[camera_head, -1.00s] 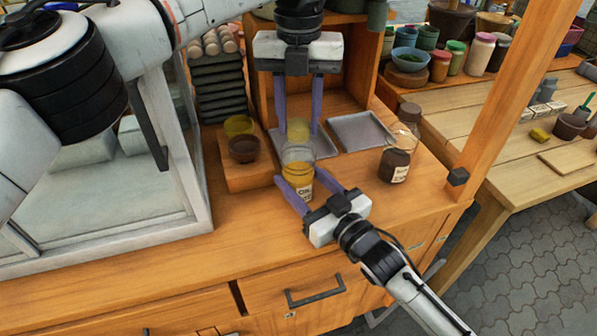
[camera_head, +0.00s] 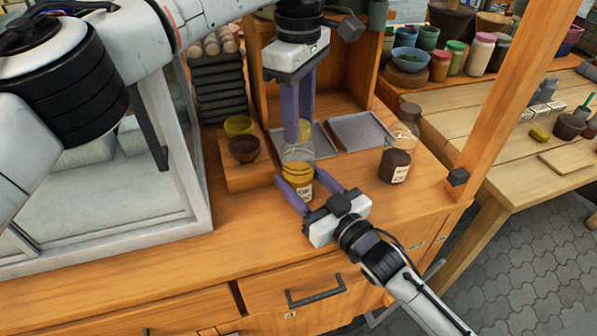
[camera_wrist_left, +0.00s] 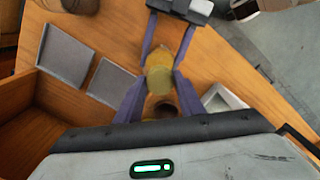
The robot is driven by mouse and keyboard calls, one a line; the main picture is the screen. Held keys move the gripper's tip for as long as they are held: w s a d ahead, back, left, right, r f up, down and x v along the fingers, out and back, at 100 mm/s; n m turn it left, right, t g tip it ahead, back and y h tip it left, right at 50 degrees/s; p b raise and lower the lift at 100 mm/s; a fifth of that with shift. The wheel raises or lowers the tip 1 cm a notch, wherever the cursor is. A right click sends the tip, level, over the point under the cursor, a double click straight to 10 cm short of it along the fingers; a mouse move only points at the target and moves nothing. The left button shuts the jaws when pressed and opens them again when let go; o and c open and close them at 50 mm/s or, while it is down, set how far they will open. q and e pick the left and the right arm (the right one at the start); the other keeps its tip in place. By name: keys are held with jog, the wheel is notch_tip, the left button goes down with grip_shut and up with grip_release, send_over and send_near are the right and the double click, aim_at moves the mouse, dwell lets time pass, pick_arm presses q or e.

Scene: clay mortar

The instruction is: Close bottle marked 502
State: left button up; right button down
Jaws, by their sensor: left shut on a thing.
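The bottle (camera_head: 298,173) is clear with yellow contents and a pale label, partly hidden, so I cannot read all of its marking. It stands upright near the counter's front. My right gripper (camera_head: 308,188) reaches in from the lower right with its purple fingers on both sides of the bottle, apparently clamped on it. My left gripper (camera_head: 298,132) points down from above, right over the bottle's mouth. It is shut on a yellow lid (camera_head: 304,130), mostly hidden by the fingers. In the left wrist view, a yellow round shape (camera_wrist_left: 160,76) shows between the fingers.
A dark bottle with a clear top (camera_head: 396,163) stands to the right. Two grey trays (camera_head: 358,131) lie behind. Yellow and brown bowls (camera_head: 243,149) sit on a wooden block at left, beside a glass-walled case (camera_head: 110,215). A wooden post (camera_head: 515,90) rises at right.

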pick_arm(q)
jog(key=o, duration=1.2)
jog(key=shift+o, duration=0.2)
jog(key=shift+r, duration=0.1)
notch_tip(320, 180, up, 7)
jog(key=shift+r, duration=0.2)
pick_arm(e)
jog(key=c, duration=0.6)
grip_release()
jog(key=shift+c, duration=0.2)
